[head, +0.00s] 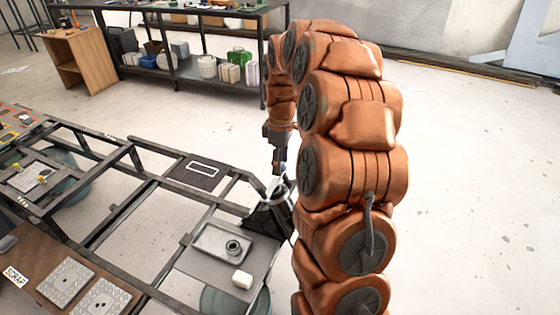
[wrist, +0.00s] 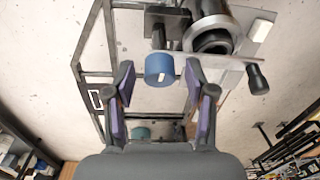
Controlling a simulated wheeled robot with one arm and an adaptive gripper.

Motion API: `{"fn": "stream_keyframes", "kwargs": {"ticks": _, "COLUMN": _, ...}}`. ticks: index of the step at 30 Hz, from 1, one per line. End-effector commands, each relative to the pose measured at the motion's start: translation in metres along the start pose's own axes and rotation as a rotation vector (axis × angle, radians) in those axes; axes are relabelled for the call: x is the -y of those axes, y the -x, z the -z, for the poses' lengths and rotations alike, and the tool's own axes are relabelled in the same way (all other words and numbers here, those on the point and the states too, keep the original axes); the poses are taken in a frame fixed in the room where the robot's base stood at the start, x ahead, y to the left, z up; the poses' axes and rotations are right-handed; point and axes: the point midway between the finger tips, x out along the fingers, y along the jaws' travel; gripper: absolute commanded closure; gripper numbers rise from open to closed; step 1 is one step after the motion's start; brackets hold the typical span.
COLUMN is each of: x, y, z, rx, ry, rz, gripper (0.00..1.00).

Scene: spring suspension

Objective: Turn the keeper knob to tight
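A blue round knob (wrist: 159,68) with a white mark on its face shows in the wrist view; I take it for the keeper knob. It sits on a grey metal bar (wrist: 218,69) beside a large metal ring (wrist: 208,30). My gripper (wrist: 160,76) is open, with one purple-padded finger on each side of the knob. Gaps show between the knob and both fingers. In the head view my gripper (head: 279,163) points down over a dark stand (head: 266,217) at the bench end. My arm hides part of that area, and the knob is hardly discernible there.
A black handle (wrist: 258,79) sticks out right of the knob. A grey tray (head: 205,258) holds a dark ring part (head: 234,247), with a white block (head: 242,279) nearby. The open-framed bench (head: 150,190) extends left. A loaded shelf (head: 190,70) stands behind; floor is clear at right.

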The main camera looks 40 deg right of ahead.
Motion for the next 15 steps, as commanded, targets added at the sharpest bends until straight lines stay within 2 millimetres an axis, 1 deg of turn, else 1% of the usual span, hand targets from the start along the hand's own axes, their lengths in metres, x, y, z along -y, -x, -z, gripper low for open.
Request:
{"fn": "stream_keyframes", "kwargs": {"ticks": 1, "x": 0.0, "y": 0.0001, "z": 0.0001, "rx": 0.0, "ry": 0.0, "rz": 0.0, "gripper": 0.53}}
{"fn": "stream_keyframes", "kwargs": {"ticks": 2, "x": 0.0001, "y": 0.0, "z": 0.0001, "rx": 0.0, "ry": 0.0, "rz": 0.0, "gripper": 0.56}}
{"fn": "stream_keyframes", "kwargs": {"ticks": 12, "x": 0.0002, "y": 0.0, "z": 0.0001, "rx": 0.0, "ry": 0.0, "rz": 0.001, "gripper": 0.91}}
{"fn": "stream_keyframes", "kwargs": {"ticks": 15, "x": 0.0003, "y": 0.0, "z": 0.0001, "rx": 0.0, "ry": 0.0, "rz": 0.001, "gripper": 1.0}}
